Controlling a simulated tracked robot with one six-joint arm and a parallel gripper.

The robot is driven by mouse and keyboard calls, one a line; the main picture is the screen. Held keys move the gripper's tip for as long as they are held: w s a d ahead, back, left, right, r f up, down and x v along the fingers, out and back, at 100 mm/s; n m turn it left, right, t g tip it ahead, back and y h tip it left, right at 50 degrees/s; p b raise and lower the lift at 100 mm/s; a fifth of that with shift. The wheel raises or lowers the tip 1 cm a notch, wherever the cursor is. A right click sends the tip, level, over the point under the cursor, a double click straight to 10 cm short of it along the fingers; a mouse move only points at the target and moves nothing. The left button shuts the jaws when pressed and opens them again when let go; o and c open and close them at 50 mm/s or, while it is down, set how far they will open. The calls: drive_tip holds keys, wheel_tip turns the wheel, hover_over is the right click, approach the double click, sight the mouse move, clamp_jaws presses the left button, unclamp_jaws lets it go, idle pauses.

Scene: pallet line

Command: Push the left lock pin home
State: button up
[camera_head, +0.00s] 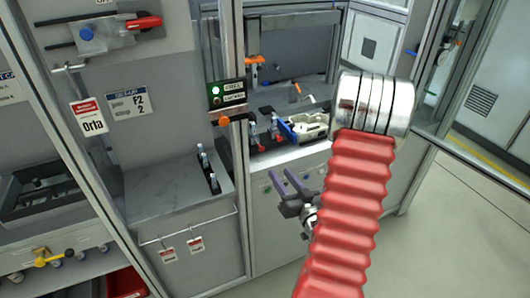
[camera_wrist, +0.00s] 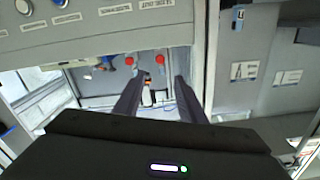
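Two small upright pins with blue-grey tops and red bases stand in the recessed bay of the pallet station in the head view, one at the left (camera_head: 253,132) and one just right of it (camera_head: 274,128). I cannot tell for certain which is the left lock pin or how far either is pressed in. My gripper (camera_head: 287,178) is in front of the bay and below its front edge, apart from the pins. In the wrist view, its two dark fingers (camera_wrist: 156,84) are spread with nothing held. Two red round parts (camera_wrist: 129,61) show beyond the fingertips.
A blue-and-white part (camera_head: 308,126) lies right of the pins. An orange clamp (camera_head: 236,118) sits on the left post. Two more pins (camera_head: 208,170) stand on the grey side bench (camera_head: 165,190). Frame posts flank the bay; open floor (camera_head: 450,230) lies right.

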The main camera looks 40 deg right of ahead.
sight(262, 150)
drive_tip(key=x, duration=1.3)
drive_tip(key=shift+w+d+f, duration=0.1)
drive_tip(key=shift+w, duration=0.3)
drive_tip(key=shift+c, duration=0.2)
clamp_jaws()
